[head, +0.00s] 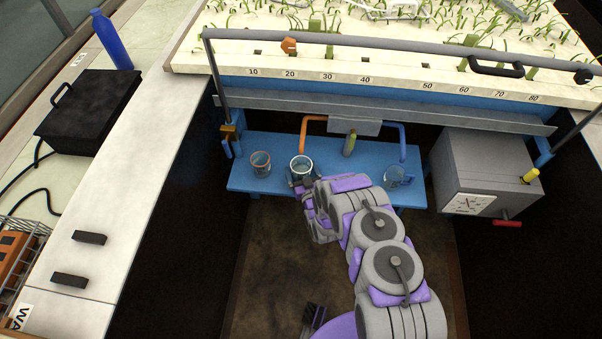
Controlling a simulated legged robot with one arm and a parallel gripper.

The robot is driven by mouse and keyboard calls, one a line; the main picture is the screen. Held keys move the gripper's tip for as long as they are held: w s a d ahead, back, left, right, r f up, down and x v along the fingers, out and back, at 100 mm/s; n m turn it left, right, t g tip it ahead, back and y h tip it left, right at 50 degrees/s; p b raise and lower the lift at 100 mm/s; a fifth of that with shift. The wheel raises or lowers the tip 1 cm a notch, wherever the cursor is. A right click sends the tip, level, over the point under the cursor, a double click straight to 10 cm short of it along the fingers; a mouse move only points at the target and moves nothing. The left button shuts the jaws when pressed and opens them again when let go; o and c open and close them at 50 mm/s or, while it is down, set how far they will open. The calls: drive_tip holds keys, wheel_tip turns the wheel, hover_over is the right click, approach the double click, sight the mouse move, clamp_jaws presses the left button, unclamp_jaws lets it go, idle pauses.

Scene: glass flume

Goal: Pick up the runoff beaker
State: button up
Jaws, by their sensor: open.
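Three clear beakers stand on a low blue bench under the flume. The middle beaker (301,163) is below the end of an orange pipe. It is probably the runoff beaker, though no label can be read. Another beaker (260,162) stands to its left, and a third (395,178) is at the right end of the bench. My gripper (302,178) is open at the near side of the middle beaker. The arm hides part of the beaker's lower side, and I cannot tell whether the fingers touch it.
The blue bench (243,179) also holds a small green bottle (350,142). Orange (304,130) and blue (403,138) pipes come down behind the beakers. A blue flume rail (380,88) overhangs the bench. A grey box (480,170) stands to the right.

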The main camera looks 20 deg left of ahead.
drive_tip(key=shift+x, duration=0.95)
drive_tip(key=shift+c, duration=0.5)
drive_tip(key=c, duration=1)
drive_tip(key=shift+o, duration=0.2)
drive_tip(key=shift+r, duration=0.2)
